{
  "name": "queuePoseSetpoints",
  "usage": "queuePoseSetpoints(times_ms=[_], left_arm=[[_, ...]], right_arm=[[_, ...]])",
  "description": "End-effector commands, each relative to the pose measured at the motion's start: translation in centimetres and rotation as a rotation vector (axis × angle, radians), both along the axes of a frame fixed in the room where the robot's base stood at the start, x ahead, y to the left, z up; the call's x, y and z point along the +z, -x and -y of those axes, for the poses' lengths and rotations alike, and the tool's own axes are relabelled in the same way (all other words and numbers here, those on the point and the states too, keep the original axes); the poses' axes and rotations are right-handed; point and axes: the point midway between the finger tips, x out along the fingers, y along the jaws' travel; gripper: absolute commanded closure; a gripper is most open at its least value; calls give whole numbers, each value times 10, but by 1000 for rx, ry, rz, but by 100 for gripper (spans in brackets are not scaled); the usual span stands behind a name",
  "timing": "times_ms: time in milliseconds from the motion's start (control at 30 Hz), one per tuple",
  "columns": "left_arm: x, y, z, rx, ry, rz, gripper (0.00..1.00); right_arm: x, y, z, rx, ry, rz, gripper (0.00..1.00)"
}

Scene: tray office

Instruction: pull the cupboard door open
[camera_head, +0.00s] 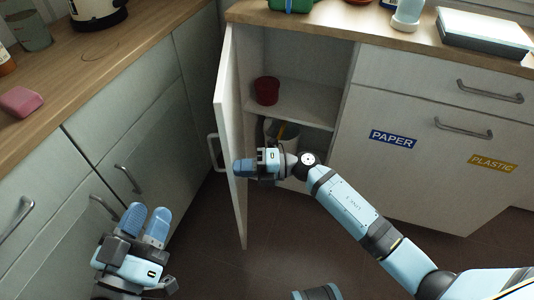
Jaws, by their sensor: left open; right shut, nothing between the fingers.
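The cupboard door (229,122) stands wide open, swung out to the left and seen nearly edge-on. Its handle (213,152) is on the outer face, at the left. The open cupboard shows a shelf (300,104) inside. My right gripper (238,168) is shut and empty, at the inner side of the door near its free edge; I cannot tell whether it touches the door. My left gripper (147,215) is open and empty, low at the left in front of the grey cabinets, apart from the door.
A red cup (267,91) stands on the shelf. My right forearm crosses in front of the lower compartment, where a light container (281,132) partly shows. Grey cabinets (120,120) run along the left. The dark floor (280,235) in front is clear.

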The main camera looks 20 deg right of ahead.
Motion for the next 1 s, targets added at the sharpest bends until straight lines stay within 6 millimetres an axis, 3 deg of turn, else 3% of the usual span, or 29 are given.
queuePoseSetpoints(times_ms=[33, 200, 400, 600, 1000], left_arm=[[11, 1, 0, 5, 9, 18, 57], [22, 2, -2, 18, 28, 61, 57], [26, 3, -2, 23, 36, 78, 57], [23, 2, -3, 25, 25, 63, 57], [22, 2, -3, 26, 22, 60, 57]], right_arm=[[5, -2, -14, -5, -1, -1, 100], [2, -12, -53, -3, -1, 0, 100], [0, -21, -84, -2, 0, 0, 100], [0, -27, -98, -2, -1, 0, 100], [-1, -28, -99, -2, 0, -1, 100]])
